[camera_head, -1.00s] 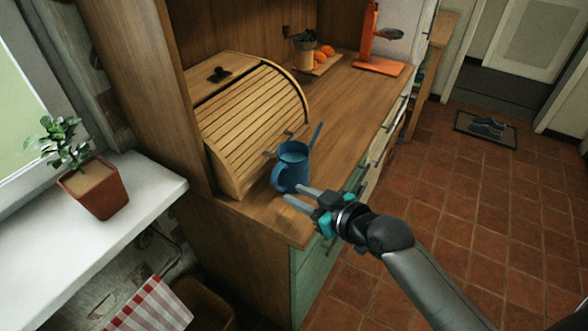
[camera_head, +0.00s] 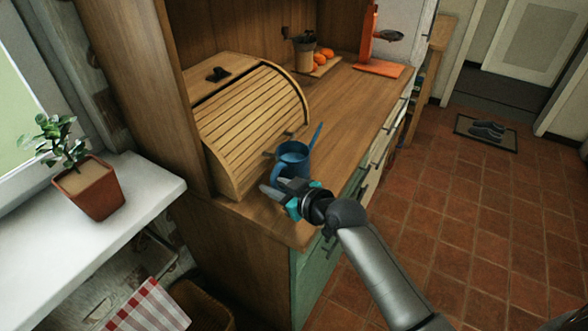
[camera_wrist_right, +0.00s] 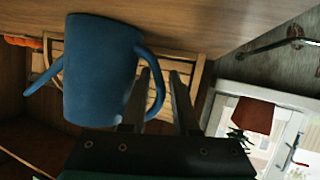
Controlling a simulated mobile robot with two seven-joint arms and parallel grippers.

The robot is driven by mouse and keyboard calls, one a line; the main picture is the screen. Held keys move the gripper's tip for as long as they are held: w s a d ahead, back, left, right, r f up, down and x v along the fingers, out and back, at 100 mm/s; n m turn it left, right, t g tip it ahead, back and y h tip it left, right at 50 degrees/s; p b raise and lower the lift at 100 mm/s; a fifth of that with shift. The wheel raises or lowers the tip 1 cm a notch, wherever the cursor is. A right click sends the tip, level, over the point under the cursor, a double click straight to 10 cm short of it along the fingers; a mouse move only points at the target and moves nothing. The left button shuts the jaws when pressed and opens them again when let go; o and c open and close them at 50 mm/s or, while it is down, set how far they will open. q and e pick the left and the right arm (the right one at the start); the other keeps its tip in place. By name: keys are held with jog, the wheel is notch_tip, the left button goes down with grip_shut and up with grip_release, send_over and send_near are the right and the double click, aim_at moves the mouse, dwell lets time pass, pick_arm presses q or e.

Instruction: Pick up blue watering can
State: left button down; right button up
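The blue watering can (camera_head: 294,158) stands upright on the wooden counter, beside the roll-top bread box. Its spout points to the back right and its handle is toward the lower left. In the right wrist view the can (camera_wrist_right: 98,70) fills the upper left, with its handle loop on the right. My right gripper (camera_head: 271,186) is at the near side of the can, by the handle. Its fingers (camera_wrist_right: 163,80) are apart, appearing on either side of the handle's outer bar; contact cannot be told. The left gripper is not in view.
The bread box (camera_head: 255,115) stands close behind the can. An orange scale-like device (camera_head: 378,50) and a board with oranges (camera_head: 322,62) are at the counter's far end. A potted plant (camera_head: 90,188) stands on the white sill. The counter right of the can is clear.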

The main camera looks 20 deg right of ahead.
jog(key=c, duration=0.4)
grip_shut()
jog(key=shift+s+f, duration=0.1)
jog(key=shift+f, duration=0.05)
dwell(0.7)
